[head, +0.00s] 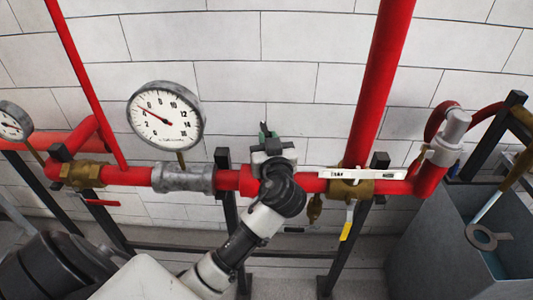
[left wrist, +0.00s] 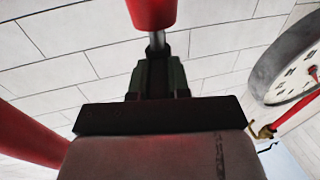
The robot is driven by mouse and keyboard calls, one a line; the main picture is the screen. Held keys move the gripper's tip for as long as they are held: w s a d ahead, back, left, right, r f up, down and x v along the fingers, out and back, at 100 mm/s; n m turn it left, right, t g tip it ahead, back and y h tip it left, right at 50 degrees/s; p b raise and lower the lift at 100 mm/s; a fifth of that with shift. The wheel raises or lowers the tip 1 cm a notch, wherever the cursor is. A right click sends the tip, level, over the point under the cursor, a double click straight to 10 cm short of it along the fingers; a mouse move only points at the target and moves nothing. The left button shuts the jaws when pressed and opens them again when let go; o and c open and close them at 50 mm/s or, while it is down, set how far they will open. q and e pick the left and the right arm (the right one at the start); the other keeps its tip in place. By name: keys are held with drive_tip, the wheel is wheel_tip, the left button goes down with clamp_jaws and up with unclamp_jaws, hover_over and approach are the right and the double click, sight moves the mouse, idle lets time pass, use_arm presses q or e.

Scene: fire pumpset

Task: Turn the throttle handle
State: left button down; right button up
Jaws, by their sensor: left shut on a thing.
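In the head view my left gripper (head: 264,130) is at the red horizontal pipe, near a red fitting (head: 247,180). Its wrist covers part of the pipe. In the left wrist view the gripper's dark fingers (left wrist: 156,75) are shut around a thin metal stem (left wrist: 156,43). A red end piece (left wrist: 151,10) sits on that stem, just beyond the fingertips. The stem and red piece appear to be the throttle handle. In the head view the handle is hidden by the gripper and wrist. My right gripper is not in view.
A round gauge (head: 166,115) stands left of the gripper, above a grey fitting (head: 183,177). A white-tiled wall stands behind.

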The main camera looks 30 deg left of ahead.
use_arm(q)
drive_tip(key=n+g+y+b, duration=0.2)
drive_tip(key=b, duration=0.1)
drive_tip(key=shift+w+d+f, duration=0.2)
drive_tip(key=shift+f, duration=0.1)
drive_tip(key=shift+w+r+n+g+y+b, duration=0.1)
drive_tip(key=shift+r+n+g+y+b, duration=0.2)
drive_tip(key=shift+n+g+y+b, duration=0.5)
drive_tip(key=shift+g, duration=0.3)
drive_tip(key=c, duration=1.1)
unclamp_jaws()
